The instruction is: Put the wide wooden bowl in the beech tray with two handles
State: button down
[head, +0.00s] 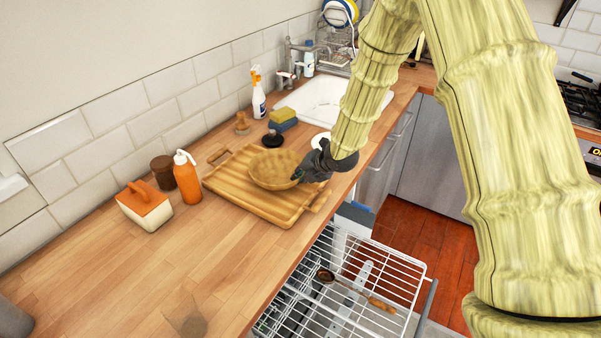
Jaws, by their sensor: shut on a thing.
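The wide wooden bowl (273,168) is over the middle of the beech tray (237,203) in the head view. It looks roughly level, and I cannot tell whether its base touches the tray. The tray lies flat on the wooden counter, with a handle at its far left end and one at its near right end. My gripper (302,174) reaches in from the right and is shut on the bowl's right rim. The fingertips are small and dark here, and partly hidden against the bowl.
An orange bottle (187,178), a brown jar (162,171) and an orange-lidded box (146,206) stand left of the tray. Behind it are a sponge (282,118), a dark round stopper (273,139) and a spray bottle (258,97). An open dishwasher rack (345,285) lies below the counter's edge.

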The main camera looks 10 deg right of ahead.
jog(key=shift+s+r, duration=0.25)
jog(key=shift+s, duration=0.1)
jog(key=shift+w+f, duration=0.15)
jog(key=shift+f, duration=0.1)
jog(key=c, duration=1.6)
grip_release()
jog(key=shift+w+f, duration=0.1)
jog(key=shift+w, duration=0.05)
jog(key=shift+r, duration=0.2)
jog(key=shift+b+v, duration=1.6)
jog(key=shift+v, duration=4.5)
